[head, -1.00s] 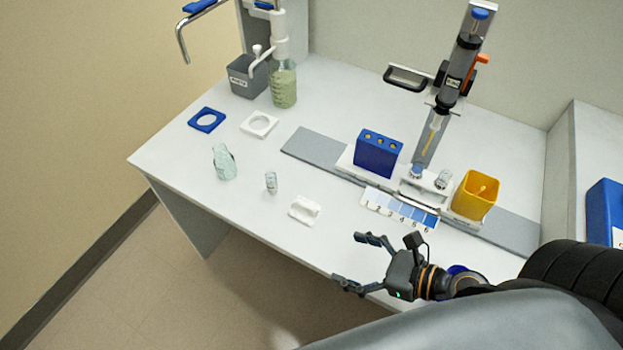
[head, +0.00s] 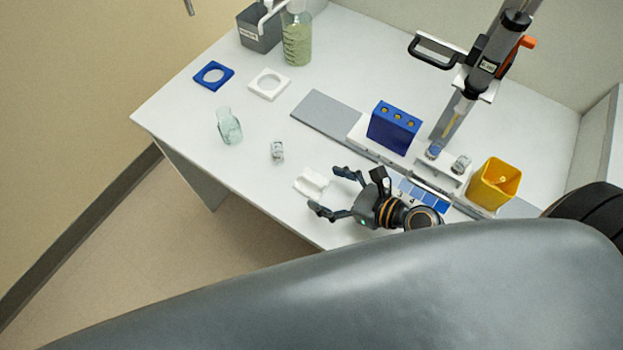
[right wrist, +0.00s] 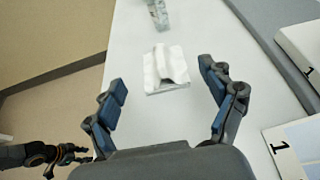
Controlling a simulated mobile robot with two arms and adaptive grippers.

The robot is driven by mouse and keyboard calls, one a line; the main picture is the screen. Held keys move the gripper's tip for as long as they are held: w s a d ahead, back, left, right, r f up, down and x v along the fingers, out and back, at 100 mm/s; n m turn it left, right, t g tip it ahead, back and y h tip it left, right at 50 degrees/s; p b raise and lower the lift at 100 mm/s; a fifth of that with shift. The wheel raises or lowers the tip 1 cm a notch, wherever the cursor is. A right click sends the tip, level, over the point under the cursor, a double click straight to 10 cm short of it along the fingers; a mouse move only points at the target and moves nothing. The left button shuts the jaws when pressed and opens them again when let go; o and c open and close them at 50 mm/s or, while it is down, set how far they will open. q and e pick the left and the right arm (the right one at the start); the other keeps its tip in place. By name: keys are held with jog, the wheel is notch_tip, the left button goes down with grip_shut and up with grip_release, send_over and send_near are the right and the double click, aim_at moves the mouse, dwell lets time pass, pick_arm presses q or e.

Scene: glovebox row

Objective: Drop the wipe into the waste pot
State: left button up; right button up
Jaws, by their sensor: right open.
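The wipe (head: 311,184) is a small white folded piece lying on the bench near its front edge; it also shows in the right wrist view (right wrist: 166,70). My right gripper (head: 326,190) is open and empty, its fingers pointing at the wipe from the right. In the right wrist view the wipe lies ahead, between the lines of the two fingers. The waste pot (head: 259,38) appears to be the grey square pot with a white label at the back left. Part of my left arm and gripper (right wrist: 68,154) shows at lower left in the right wrist view; its jaws are unclear.
A small vial (head: 278,152) and a clear bottle (head: 229,127) stand left of the wipe. Blue (head: 214,75) and white (head: 269,84) ring holders lie behind. A green-tinted bottle (head: 297,40) stands beside the grey pot. A blue rack (head: 393,128) and yellow pot (head: 494,184) are right.

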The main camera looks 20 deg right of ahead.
aim_at(317, 182)
jog(key=x, duration=0.5)
jog(key=shift+w+r, duration=0.2)
jog(key=shift+w, duration=0.05)
jog(key=c, duration=0.9)
jog(key=shift+r+p, duration=0.15)
jog(key=shift+p, duration=0.15)
jog(key=shift+c, duration=0.2)
